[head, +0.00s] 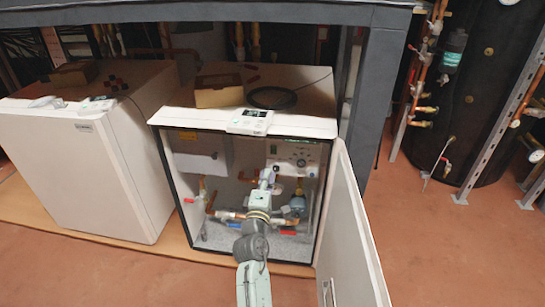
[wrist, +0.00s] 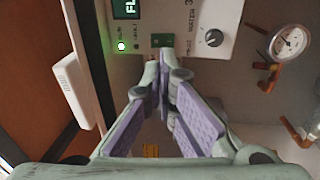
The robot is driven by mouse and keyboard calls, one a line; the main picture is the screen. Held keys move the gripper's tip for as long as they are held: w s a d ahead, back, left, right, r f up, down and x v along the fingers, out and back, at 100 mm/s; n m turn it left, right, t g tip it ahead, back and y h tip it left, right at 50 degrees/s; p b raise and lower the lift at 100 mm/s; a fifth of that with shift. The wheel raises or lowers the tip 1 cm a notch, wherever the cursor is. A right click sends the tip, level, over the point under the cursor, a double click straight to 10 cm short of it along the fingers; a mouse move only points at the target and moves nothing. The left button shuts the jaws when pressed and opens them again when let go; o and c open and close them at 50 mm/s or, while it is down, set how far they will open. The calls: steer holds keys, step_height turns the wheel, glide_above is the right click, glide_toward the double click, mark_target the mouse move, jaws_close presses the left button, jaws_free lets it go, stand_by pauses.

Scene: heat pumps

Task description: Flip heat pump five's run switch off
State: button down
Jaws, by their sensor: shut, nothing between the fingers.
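An open heat pump cabinet (head: 158,150) stands in the middle of the head view; no number on it is legible. Inside, at its upper right, is a pale control panel (head: 312,152). The wrist view shows this panel (wrist: 180,12) close up, with a green lit lamp (wrist: 121,46), a dark display (wrist: 126,8), a black knob (wrist: 212,38) and a small dark green switch plate (wrist: 162,39). My gripper (wrist: 160,66) is shut and empty, its tips just below the switch plate in that view. In the head view my gripper (head: 269,174) reaches into the cabinet; contact cannot be told.
The cabinet door (head: 350,235) hangs open at the right. Copper pipes and valves (head: 230,215) fill the cabinet's lower part. A second, closed white cabinet (head: 80,165) stands at the left. A cardboard box (head: 220,97) and a cable coil (head: 273,97) lie on top.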

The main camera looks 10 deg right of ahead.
mark_target(273, 149)
steer(key=b+x, duration=0.2)
steer(key=x, duration=0.7)
steer(key=shift+w, duration=0.1)
steer(key=shift+r, duration=0.15)
